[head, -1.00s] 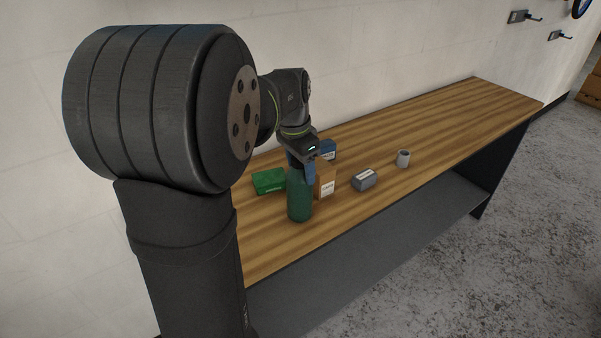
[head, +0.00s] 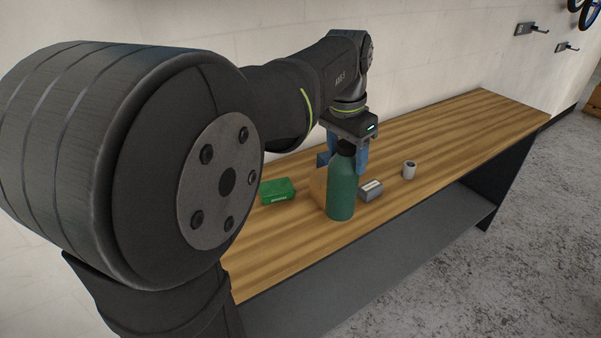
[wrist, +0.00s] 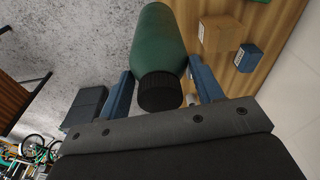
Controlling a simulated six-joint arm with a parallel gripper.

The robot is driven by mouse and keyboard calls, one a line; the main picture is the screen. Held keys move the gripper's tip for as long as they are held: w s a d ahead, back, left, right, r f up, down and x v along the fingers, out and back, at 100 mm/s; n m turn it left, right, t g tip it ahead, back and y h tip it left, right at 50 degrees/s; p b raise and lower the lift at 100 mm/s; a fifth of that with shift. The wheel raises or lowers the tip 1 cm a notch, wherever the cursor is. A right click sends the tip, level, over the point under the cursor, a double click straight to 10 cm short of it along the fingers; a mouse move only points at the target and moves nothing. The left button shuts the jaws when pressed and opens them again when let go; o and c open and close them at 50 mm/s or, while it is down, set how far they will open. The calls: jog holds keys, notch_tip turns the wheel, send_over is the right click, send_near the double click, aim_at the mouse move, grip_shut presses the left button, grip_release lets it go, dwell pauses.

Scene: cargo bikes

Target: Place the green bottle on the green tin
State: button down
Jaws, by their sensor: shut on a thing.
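The green bottle (head: 341,190) with a black cap hangs upright in my gripper (head: 348,152), whose blue fingers are shut around its upper part. In the wrist view the bottle (wrist: 158,42) and its black cap (wrist: 160,92) sit between the fingers (wrist: 162,78). The bottle looks raised above the front part of the bench, but its exact height is hard to judge. The green tin (head: 278,190) lies flat on the bench, to the left of the bottle and apart from it.
A cardboard box (head: 318,187) and a blue box (head: 323,158) stand behind the bottle, partly hidden. A grey box (head: 371,190) and a grey cup (head: 409,170) are to its right. The wooden bench (head: 470,120) is clear farther right. The wall runs along its back.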

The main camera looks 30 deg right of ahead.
jog(key=w+r+n, duration=0.3)
jog(key=w+n, duration=0.3)
jog(key=w, duration=0.6)
jog(key=w+a+f, duration=0.3)
jog(key=w+f, duration=0.7)
jog(key=f, duration=0.1)
jog(key=shift+a+t, duration=0.3)
jog(key=shift+w, duration=0.1)
jog(key=shift+c, duration=2)
grip_release()
jog(key=shift+f, duration=0.1)
notch_tip(320, 180, up, 12)
jog(key=a, duration=0.1)
jog(key=shift+s, duration=0.45)
